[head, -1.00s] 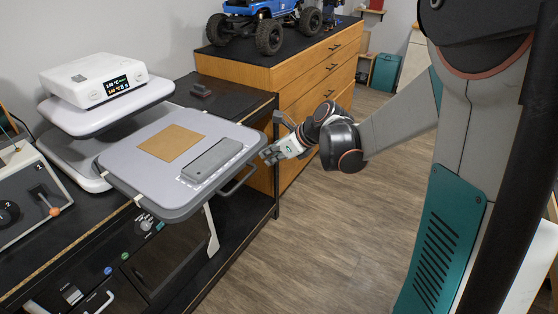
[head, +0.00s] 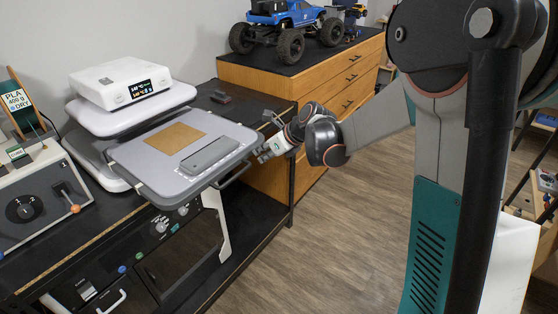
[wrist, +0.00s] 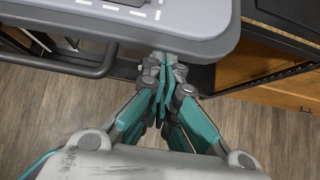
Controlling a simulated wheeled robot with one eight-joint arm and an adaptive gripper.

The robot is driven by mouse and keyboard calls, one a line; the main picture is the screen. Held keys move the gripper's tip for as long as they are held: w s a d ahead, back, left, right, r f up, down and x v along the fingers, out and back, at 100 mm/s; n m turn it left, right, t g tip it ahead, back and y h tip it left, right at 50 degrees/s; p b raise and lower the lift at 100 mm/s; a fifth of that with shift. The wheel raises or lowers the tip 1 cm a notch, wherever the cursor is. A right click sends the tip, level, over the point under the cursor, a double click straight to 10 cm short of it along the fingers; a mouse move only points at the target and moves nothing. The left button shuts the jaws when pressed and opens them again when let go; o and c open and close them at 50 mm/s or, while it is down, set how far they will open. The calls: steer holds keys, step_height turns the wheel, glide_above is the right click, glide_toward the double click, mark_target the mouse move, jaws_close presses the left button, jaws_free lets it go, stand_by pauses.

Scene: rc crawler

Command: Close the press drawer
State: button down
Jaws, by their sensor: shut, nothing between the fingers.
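The heat press drawer (head: 152,173) is a grey tray pulled out toward me from under the white press (head: 120,85). A tan square sheet (head: 175,138) and a grey flat block (head: 209,154) lie on it. A dark bar handle (head: 236,174) runs along its front edge; it also shows in the wrist view (wrist: 60,68). My gripper (head: 262,155) is shut and empty at the right front corner of the drawer. In the wrist view my fingertips (wrist: 165,62) are at the drawer's front edge, right of the handle. I cannot tell whether they touch it.
A wooden drawer cabinet (head: 310,80) with a blue RC truck (head: 285,28) on top stands behind my gripper. A control box with a knob (head: 35,190) is at the left. The floor (head: 330,230) in front is clear.

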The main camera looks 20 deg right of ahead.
mark_target(208, 125)
steer(key=w+a, duration=0.5)
steer(key=w, duration=0.2)
steer(key=w+a+p, duration=0.1)
steer(key=w+a, duration=0.4)
steer(key=w, duration=0.2)
steer(key=w+a+p, duration=0.1)
steer(key=w+a, duration=0.4)
steer(key=w, duration=0.1)
steer(key=shift+w, duration=0.4)
steer(key=shift+a, duration=0.1)
steer(key=shift+w+r, duration=0.1)
